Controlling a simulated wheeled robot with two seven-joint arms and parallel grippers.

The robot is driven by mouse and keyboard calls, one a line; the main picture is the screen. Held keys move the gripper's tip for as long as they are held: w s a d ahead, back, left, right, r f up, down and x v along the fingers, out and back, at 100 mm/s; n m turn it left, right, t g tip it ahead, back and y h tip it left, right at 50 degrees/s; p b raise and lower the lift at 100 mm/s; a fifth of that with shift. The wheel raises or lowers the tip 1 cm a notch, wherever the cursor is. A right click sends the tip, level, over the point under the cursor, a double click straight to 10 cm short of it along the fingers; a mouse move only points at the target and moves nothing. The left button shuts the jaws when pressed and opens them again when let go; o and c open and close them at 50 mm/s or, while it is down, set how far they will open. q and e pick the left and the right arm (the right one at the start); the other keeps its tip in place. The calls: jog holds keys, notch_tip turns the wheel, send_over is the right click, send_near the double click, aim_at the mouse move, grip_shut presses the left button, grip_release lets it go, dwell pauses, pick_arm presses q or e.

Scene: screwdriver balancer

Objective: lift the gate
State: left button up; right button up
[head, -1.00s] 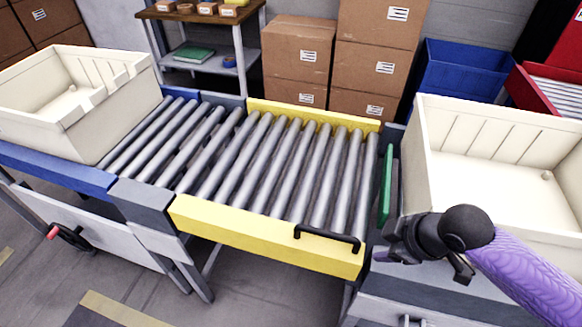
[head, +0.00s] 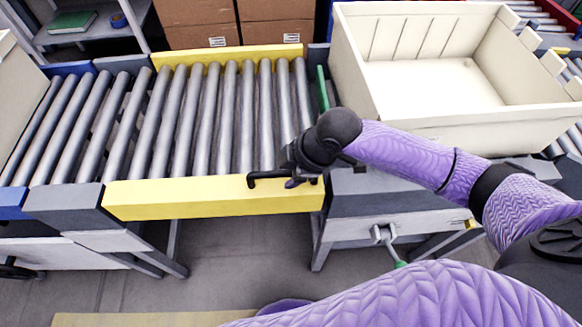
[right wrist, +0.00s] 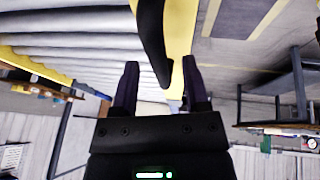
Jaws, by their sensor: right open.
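The gate is the roller section with yellow side rails (head: 200,198) in the middle of the conveyor; it lies level. Its black bar handle (head: 265,176) sits on the near yellow rail, toward the right end. My right gripper (head: 296,180) is at the right part of this handle, which it partly hides. In the right wrist view, the black handle (right wrist: 152,40) reaches between the two spread fingers of my right gripper (right wrist: 160,78). The gripper is open, and I cannot tell whether a finger touches the handle. My left gripper is out of view.
A cream bin (head: 440,85) stands on the conveyor to the right of the gate, behind my right arm. Another cream bin (head: 25,100) is at the left edge. A green upright piece (head: 322,88) stands at the gate's right end. Cardboard boxes (head: 195,20) are behind.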

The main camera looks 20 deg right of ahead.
grip_shut()
dwell(1.3)
